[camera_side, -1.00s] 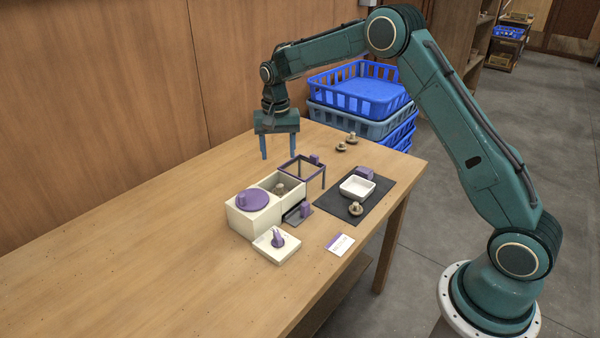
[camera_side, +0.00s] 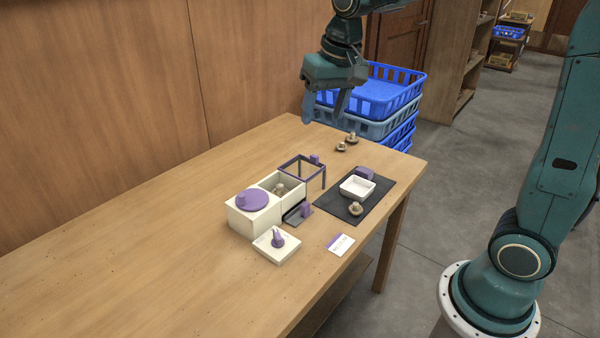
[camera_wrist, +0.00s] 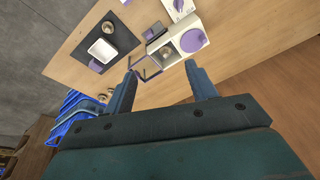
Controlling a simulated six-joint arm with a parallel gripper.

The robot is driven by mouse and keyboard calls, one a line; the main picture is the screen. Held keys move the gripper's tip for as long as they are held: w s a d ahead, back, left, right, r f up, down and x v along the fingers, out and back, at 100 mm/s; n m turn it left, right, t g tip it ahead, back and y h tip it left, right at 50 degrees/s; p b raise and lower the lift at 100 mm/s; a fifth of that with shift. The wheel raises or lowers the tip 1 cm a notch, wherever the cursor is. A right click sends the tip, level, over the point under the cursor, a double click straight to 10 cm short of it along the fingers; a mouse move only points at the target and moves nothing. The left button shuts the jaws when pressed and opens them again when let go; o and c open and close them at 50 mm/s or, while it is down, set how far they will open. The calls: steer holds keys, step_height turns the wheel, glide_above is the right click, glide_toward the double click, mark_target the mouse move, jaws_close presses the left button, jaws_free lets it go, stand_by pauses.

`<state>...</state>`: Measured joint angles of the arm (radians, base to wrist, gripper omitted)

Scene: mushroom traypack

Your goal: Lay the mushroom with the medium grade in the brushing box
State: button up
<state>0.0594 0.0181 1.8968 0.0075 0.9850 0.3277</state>
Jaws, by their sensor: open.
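A cream box (camera_side: 243,225) with a round purple disc (camera_side: 252,199) over its left part stands mid-table. A mushroom (camera_side: 280,188) sits in its uncovered compartment. Two mushrooms stand on bare wood near the back right, one (camera_side: 352,138) just behind the other (camera_side: 340,147). Another mushroom (camera_side: 356,209) is on a dark mat (camera_side: 377,205), in front of a white dish (camera_side: 357,188). A small card (camera_side: 340,244) lies in front; I cannot read it or tell the grades. My gripper (camera_side: 325,112) is open and empty, high above the table's back end. The wrist view shows its fingers apart (camera_wrist: 160,72).
A purple open frame (camera_side: 303,165) on legs stands at the box's back right. A cream plate with a purple knob (camera_side: 278,243) is in front of the box. Stacked blue crates (camera_side: 369,100) stand past the table's back end. The table's left part is clear.

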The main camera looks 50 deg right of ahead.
steer(key=s+a+n+t, duration=0.2)
steer(key=s+n, duration=0.2)
steer(key=s, duration=1.7)
steer(key=shift+a+f+n+t, duration=0.2)
steer(key=shift+f+n+t, duration=0.1)
steer(key=shift+f+t, duration=0.15)
